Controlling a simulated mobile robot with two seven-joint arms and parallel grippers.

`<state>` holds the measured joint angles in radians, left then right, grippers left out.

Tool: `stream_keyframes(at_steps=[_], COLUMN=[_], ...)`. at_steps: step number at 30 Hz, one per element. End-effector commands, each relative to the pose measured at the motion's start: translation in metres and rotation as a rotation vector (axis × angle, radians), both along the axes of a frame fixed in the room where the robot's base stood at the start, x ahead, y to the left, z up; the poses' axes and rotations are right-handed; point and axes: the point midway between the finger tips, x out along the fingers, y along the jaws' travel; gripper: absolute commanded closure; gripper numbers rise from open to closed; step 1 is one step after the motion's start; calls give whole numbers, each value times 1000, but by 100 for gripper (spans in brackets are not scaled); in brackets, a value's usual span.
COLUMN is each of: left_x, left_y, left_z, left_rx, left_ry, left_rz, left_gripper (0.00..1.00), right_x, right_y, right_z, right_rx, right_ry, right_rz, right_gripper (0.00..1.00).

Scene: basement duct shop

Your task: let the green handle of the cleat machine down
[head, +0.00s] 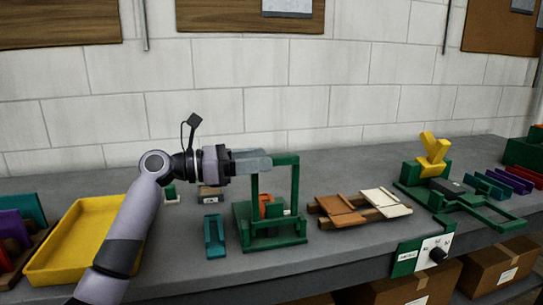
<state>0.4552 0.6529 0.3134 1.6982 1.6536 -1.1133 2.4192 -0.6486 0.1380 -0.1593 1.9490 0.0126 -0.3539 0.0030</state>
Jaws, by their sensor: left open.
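A green machine (243,236) stands on the bench in the middle of the head view, with an orange part inside it. Its green handle (295,190) appears to be the tall bar frame that stands upright, with a crossbar at the top. My left gripper (268,162) is open and level, with its fingers pointing right at the left end of that crossbar. Whether the fingers touch the bar or straddle it, I cannot tell. My right gripper is not in view.
A yellow tray (75,270) lies at left and a teal bracket (214,237) beside the machine. Wooden boards (340,212) lie right of it. Farther right is another green machine (470,212) with yellow parts (433,150). A knob panel (422,257) sits at the bench's front edge.

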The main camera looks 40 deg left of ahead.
Motion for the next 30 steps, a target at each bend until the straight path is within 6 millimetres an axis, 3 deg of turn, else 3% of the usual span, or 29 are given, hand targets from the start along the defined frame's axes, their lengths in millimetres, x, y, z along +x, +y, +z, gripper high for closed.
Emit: stream_keyframes(at_steps=[6,16,17,21,30], left_x=[21,25,25,25,23], left_y=[-18,-21,-21,-21,-24], left_z=[1,0,0,0,0], left_rx=[0,2,2,2,14], left_ry=[-1,-1,-1,-1,-10], left_rz=[0,0,0,0,0], left_gripper=[53,53,56,100,100], right_x=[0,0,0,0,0], right_y=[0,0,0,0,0], right_z=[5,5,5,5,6], right_rx=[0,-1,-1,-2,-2], right_ry=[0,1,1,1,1], right_rz=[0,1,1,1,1], right_gripper=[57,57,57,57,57])
